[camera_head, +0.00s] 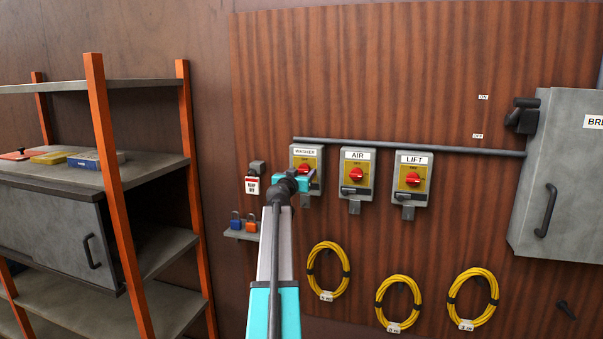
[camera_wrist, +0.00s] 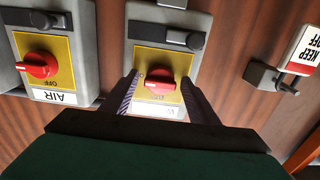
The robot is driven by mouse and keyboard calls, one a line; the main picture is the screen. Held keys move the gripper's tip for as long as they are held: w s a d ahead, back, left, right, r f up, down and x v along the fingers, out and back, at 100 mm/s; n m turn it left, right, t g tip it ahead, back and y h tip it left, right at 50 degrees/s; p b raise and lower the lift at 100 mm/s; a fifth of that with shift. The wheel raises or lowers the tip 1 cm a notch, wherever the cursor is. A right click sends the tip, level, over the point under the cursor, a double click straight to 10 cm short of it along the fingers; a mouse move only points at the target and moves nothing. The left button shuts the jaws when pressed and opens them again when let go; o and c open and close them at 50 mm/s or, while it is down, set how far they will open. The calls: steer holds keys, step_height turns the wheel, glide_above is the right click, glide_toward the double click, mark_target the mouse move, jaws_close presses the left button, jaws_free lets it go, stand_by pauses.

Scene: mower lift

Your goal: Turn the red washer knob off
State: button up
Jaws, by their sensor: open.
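The red washer knob (camera_head: 304,169) sits on the grey switch box labelled WASHER (camera_head: 305,152), leftmost of three on the wood panel. My gripper (camera_head: 308,180) is in front of the lower part of this box and hides some of it. In the wrist view, which is upside down, the red washer knob (camera_wrist: 160,80) lies between the two dark fingers of my open gripper (camera_wrist: 160,84), one on each side.
The AIR box (camera_head: 357,160) and LIFT box (camera_head: 411,162) stand close by at right, with similar red knobs. A KEEP OFF tag (camera_head: 251,185) hangs at left, above a small shelf with padlocks (camera_head: 243,225). Yellow cable coils (camera_head: 328,270) hang below. A conduit (camera_head: 440,149) runs above.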

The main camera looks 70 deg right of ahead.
steer(key=c, duration=1)
